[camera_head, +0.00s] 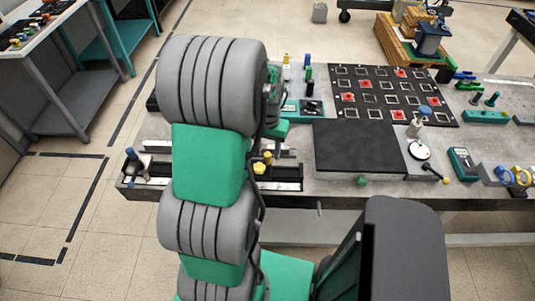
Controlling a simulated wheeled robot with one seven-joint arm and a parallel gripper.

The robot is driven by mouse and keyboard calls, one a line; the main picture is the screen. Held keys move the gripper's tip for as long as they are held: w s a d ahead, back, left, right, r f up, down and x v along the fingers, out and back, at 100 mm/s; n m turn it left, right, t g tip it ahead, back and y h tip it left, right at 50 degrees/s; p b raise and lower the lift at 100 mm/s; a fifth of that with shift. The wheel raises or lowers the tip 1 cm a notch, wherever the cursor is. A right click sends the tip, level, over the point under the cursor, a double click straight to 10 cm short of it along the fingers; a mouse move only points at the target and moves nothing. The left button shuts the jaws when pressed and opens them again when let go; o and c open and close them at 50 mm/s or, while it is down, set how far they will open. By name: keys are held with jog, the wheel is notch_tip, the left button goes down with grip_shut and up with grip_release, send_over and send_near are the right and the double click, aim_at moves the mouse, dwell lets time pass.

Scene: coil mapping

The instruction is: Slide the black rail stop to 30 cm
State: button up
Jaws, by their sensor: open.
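A black rail (287,172) with a pale scale strip (275,185) along its front runs along the front left edge of the grey table. My grey and green arm covers its middle. A yellow knob (259,168) shows on the rail just right of my arm; it may belong to the black rail stop, but I cannot tell for sure. A grey fitting with blue knobs (136,161) stands at the rail's left end. The scale marks are too small to read. My gripper's fingers are hidden behind my arm, so their place relative to the stop does not show.
A black panel (357,147) lies right of the rail. Behind it is a black board (377,112) with square frames and red pieces. A small bottle-like tool (417,124), green blocks (485,117) and a dark green box (462,162) stand farther right.

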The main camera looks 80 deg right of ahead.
aim_at(268, 154)
jog(key=shift+f, duration=1.5)
jog(key=shift+c, duration=0.5)
grip_shut()
